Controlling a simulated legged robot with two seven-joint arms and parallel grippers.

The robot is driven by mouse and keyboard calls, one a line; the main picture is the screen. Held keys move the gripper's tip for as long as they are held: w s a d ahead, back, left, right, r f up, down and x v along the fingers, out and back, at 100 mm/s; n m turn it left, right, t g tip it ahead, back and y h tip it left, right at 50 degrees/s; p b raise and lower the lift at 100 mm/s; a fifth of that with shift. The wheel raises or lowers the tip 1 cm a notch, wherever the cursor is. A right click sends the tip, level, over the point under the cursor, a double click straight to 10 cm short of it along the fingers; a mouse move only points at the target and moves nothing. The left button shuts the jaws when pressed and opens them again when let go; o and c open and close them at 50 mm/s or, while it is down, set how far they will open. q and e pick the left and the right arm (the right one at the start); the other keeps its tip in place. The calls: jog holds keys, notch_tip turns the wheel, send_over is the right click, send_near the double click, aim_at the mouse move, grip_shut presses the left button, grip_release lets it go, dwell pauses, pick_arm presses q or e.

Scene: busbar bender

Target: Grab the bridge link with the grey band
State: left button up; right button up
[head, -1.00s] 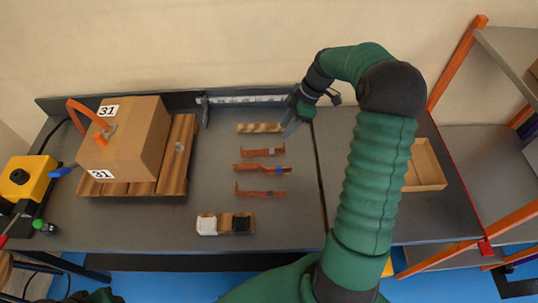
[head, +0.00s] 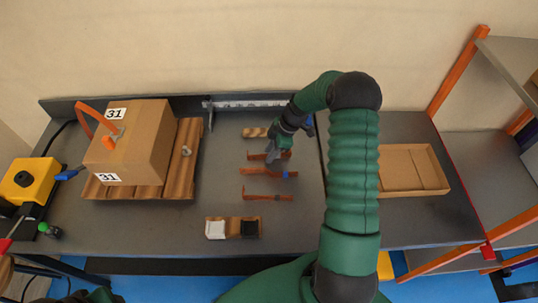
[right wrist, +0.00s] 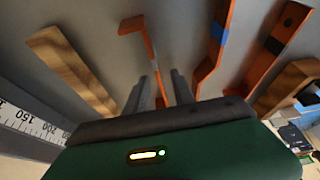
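Three copper bridge links lie in a column on the grey bench. The near link (head: 266,197) has a dark band in the right wrist view (right wrist: 274,45). In that view my right gripper (right wrist: 159,82) is open, its fingers on either side of the far link (right wrist: 149,50). Contact cannot be told. My left gripper is out of view.
A wooden strip (head: 254,132) lies beyond the links. A wooden holder (head: 233,228) with a white and a black block stands nearer. A cardboard box (head: 130,145) on a slatted board is at left. An open tray (head: 415,185) is at right.

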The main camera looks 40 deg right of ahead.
jog(key=shift+s+a+r, duration=0.1)
jog(key=shift+a+r, duration=0.05)
jog(key=c, duration=0.5)
grip_shut()
jog(key=shift+d+f, duration=0.25)
jog(key=shift+d, duration=0.2)
jog(key=shift+a, duration=0.25)
